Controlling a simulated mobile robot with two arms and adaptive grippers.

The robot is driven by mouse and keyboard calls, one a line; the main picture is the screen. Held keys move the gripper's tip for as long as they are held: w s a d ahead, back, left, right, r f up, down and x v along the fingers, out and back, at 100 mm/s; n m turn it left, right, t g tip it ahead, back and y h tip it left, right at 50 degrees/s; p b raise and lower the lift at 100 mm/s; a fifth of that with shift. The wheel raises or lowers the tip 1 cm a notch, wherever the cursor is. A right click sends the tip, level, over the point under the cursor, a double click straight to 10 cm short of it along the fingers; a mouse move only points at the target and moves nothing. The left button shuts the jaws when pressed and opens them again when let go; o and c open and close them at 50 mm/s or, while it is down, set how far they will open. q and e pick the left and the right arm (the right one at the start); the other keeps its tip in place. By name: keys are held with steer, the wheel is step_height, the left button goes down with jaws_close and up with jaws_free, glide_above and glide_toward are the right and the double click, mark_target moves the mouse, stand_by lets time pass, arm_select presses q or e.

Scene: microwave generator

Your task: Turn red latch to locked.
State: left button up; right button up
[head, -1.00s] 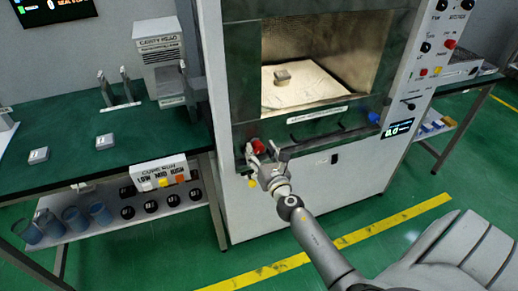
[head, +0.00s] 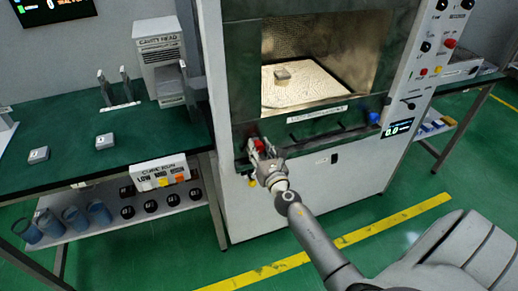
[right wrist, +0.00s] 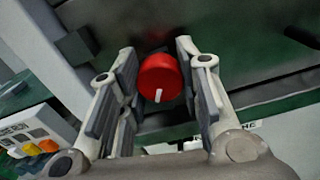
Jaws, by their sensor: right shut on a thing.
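The red latch (head: 257,144) is a round knob at the lower left of the microwave generator's front, below the chamber opening. In the right wrist view the red latch (right wrist: 160,78) sits between the fingers, with its white mark pointing down in the picture. My right gripper (head: 262,152) is at the latch, and the right gripper (right wrist: 160,85) has one finger on each side of it, shut on it. The fingers partly hide the latch in the head view. My left gripper is not in view.
A blue knob (head: 374,117) is at the right of the same front. Inside the chamber a small grey block (head: 283,75) lies on a pale plate. A green bench (head: 70,170) with a labelled box (head: 160,172) stands to the left. The floor in front is clear.

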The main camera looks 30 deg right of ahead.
steer(key=m+b, duration=0.1)
steer(key=m, duration=0.3)
steer(key=shift+m, duration=0.3)
steer(key=m, duration=0.4)
steer(key=shift+m+b, duration=0.3)
steer(key=m, duration=0.4)
steer(key=shift+m, duration=2.3)
steer(key=shift+f, duration=0.1)
steer(key=o, duration=1.1)
steer(key=shift+c, duration=0.2)
